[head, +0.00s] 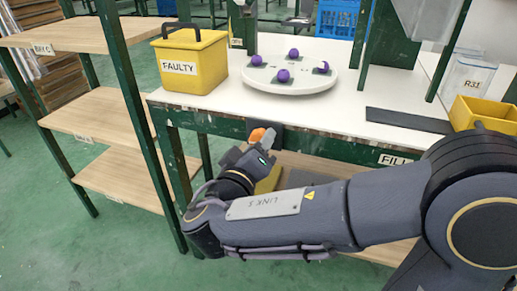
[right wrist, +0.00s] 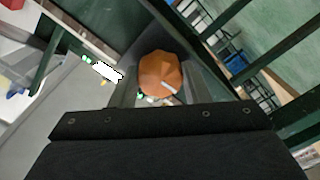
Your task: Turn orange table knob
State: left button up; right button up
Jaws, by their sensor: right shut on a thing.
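The orange knob (head: 257,135) sits on the front edge of the green-framed table (head: 330,148), below the turntable. In the right wrist view the faceted knob (right wrist: 160,72) lies between my fingers, with a short white mark on its face toward the lower right. My right gripper (head: 262,145) is shut on the knob, and its fingers hide part of it in the head view. The gripper also shows in the right wrist view (right wrist: 160,82). My left gripper is not in view.
A white round turntable (head: 322,85) with several purple balls stands on the table. A yellow box labelled FAULTY (head: 213,82) is to its left. A dark flat strip (head: 410,120) lies at the right, near a yellow bin (head: 480,112). Wooden shelves (head: 95,115) stand at the left.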

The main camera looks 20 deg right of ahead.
jog(key=shift+m, duration=0.4)
jog(key=o, duration=1)
jog(key=shift+a, duration=0.1)
jog(key=p+v, duration=0.1)
jog(key=v, duration=0.6)
jog(key=shift+s+a+p, duration=0.15)
jog(key=shift+s+p, duration=0.2)
